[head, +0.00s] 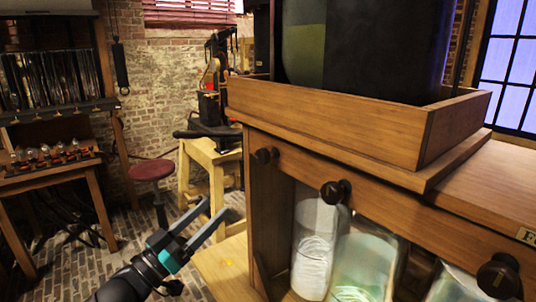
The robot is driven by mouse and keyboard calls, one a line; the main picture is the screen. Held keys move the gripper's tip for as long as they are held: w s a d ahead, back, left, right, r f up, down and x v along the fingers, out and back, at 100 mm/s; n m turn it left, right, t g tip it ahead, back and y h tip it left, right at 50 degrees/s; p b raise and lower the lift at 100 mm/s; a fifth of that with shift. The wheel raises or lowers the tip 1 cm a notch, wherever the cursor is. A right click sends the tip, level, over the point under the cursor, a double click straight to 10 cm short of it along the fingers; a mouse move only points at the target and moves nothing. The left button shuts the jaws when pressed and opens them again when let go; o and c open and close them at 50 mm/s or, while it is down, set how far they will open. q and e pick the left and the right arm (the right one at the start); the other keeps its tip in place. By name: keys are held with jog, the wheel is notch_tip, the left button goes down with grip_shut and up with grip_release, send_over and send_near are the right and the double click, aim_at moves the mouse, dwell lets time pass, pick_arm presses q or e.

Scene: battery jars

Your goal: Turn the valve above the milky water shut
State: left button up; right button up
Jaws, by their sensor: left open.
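Below the rail stand glass jars. The left jar (330,220) holds a white coil. The middle jar (372,255) looks cloudy pale green. The right jar (448,288) is mostly cut off. I cannot tell for sure which water is the milky one. My left gripper (217,206) is open and empty, left of the cabinet and lower than the left knob, touching no knob. My right gripper is out of view.
A wooden tray (330,120) with a large dark tank (385,50) sits on the cabinet. A wooden ledge (222,267) juts out at its lower left. A red stool (151,170) and a pale workbench (205,155) stand behind. Brick floor shows at left.

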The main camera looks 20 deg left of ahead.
aim_at(259, 160)
pick_arm(q)
jog(key=shift+m+h, duration=0.4)
jog(key=shift+h, duration=0.2)
jog(key=x, duration=0.5)
jog(key=r+p+x, duration=0.1)
jog(key=x, duration=0.5)
jog(key=s+x, duration=0.1)
jog(key=x, duration=0.4)
jog(key=shift+w+d+r+p, duration=0.1)
jog(key=shift+d+r+p, duration=0.2)
jog(key=shift+d+r, duration=0.15)
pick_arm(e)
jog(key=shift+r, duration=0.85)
pick_arm(q)
jog(key=shift+a, duration=0.1)
grip_shut()
